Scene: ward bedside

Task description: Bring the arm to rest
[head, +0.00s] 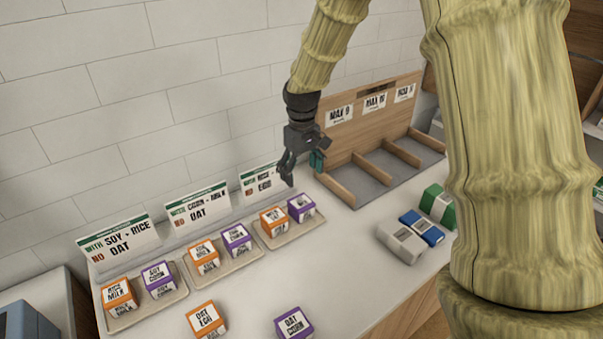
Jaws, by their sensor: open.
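My gripper (303,166) hangs from my arm above the counter, near the back wall. I see nothing held between the fingers. A teal part (317,160) shows at one fingertip; I cannot tell more about it. My arm comes down from the top of the picture, and a large link of it hides part of the right side.
Trays (146,317) with orange and purple boxes stand before sign cards (119,243). Loose boxes (206,319) and (294,324) lie in front. A wooden divided rack (337,188) stands behind right. White, blue (422,228) and green blocks lie before it. The counter's middle is clear.

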